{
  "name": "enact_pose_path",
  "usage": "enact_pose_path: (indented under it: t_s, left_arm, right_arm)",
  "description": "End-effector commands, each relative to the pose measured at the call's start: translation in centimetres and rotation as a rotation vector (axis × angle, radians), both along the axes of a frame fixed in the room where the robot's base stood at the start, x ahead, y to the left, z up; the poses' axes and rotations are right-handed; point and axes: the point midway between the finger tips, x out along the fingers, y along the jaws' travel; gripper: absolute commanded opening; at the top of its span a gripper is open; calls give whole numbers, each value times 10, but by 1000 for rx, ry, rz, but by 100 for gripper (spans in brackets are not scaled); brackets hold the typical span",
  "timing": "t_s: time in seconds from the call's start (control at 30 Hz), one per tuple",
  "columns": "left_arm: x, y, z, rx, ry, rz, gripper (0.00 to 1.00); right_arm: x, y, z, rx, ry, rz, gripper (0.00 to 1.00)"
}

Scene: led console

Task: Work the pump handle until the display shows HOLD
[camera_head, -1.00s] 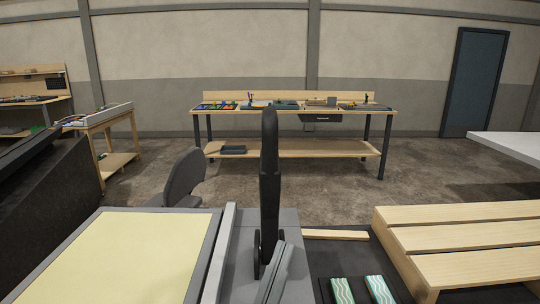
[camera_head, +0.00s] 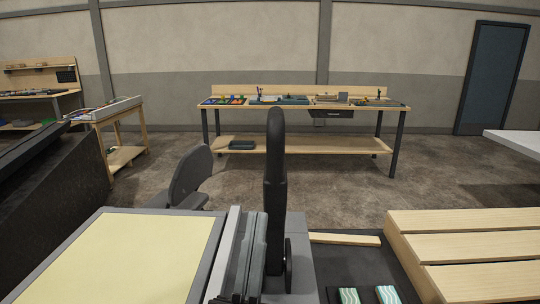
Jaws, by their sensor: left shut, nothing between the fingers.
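The black pump handle (camera_head: 275,180) stands upright in the middle of the view, with a dark round disc low on its right side. It rises from the grey console top (camera_head: 300,266). My left gripper (camera_head: 252,222) is at the bottom, just left of the handle's lower part. Its grey fingers are shut and hold nothing. I cannot tell whether they touch the handle. A pale yellow panel (camera_head: 125,256) in a grey frame lies to the left and shows no lettering. No readable display is in view. My right gripper is not in view.
A slatted wooden stand (camera_head: 465,250) is at the right, with two green-and-white patterned blocks (camera_head: 387,294) before it. A wooden strip (camera_head: 345,239) lies beside the console. A grey chair (camera_head: 190,175) stands behind the yellow panel. A workbench (camera_head: 300,145) is farther back.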

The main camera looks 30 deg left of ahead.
Motion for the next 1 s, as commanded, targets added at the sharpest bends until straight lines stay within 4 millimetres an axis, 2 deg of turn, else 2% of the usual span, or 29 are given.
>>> enact_pose_path:
  t_s: [0.03, 0.43, 0.7, 1.0]
  left_arm:
    - [5, 2, 11, -1, -7, 0, 0]
    - [51, 20, 68, 0, -5, 1, 0]
    - [79, 32, 65, 0, -2, -1, 0]
    - [87, 35, 65, 1, -1, -1, 0]
  right_arm:
    - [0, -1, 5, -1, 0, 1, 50]
    - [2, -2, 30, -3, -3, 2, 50]
    - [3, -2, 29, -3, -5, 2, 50]
    - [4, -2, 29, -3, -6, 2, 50]
